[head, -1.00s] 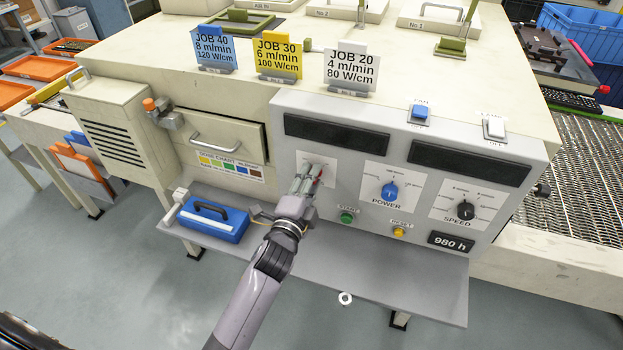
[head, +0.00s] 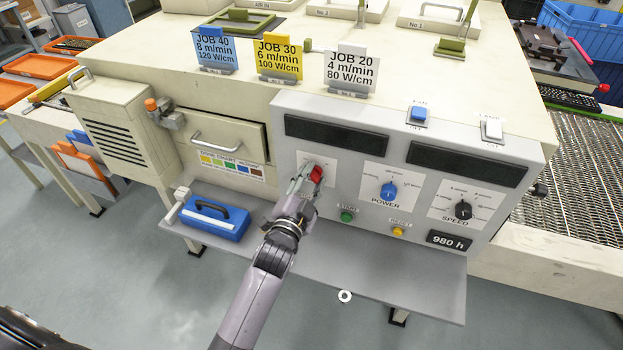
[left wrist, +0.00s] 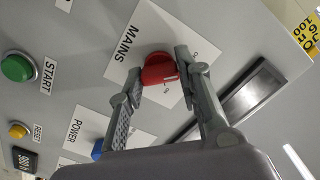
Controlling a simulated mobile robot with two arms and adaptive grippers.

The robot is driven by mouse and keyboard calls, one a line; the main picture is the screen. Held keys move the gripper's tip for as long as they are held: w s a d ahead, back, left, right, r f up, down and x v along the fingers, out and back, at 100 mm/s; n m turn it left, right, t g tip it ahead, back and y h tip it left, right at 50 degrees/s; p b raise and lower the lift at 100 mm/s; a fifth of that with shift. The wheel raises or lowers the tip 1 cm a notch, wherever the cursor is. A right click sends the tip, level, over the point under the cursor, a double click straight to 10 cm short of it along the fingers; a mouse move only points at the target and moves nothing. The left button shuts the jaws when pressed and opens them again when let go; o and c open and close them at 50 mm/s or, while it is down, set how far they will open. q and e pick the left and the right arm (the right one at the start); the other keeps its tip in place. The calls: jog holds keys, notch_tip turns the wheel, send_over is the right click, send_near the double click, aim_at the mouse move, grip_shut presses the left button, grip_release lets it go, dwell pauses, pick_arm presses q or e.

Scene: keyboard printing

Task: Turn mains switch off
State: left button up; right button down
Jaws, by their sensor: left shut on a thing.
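The red mains switch (head: 317,174) is a knob on a white plate marked MAINS (left wrist: 125,42), at the left of the grey control panel. My left gripper (head: 308,178) is at the knob. In the left wrist view the left gripper (left wrist: 158,82) has one finger on each side of the red knob (left wrist: 156,70) and is shut on it. A pale mark shows on the knob, near small print that seems to read ON. I cannot tell its exact setting. The fingers hide part of the plate. My right gripper is not in view.
The blue POWER knob (head: 389,190), black SPEED knob (head: 463,210), green START button (head: 347,216) and yellow RESET button (head: 398,232) are close by. A grey shelf (head: 400,275) juts out below, with a blue case (head: 212,219) at its left.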

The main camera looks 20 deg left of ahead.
pick_arm(q)
jog(key=shift+f, duration=0.1)
jog(key=o, duration=1.1)
jog(key=shift+o, duration=0.2)
jog(key=s, duration=1.2)
jog(key=shift+a, duration=0.2)
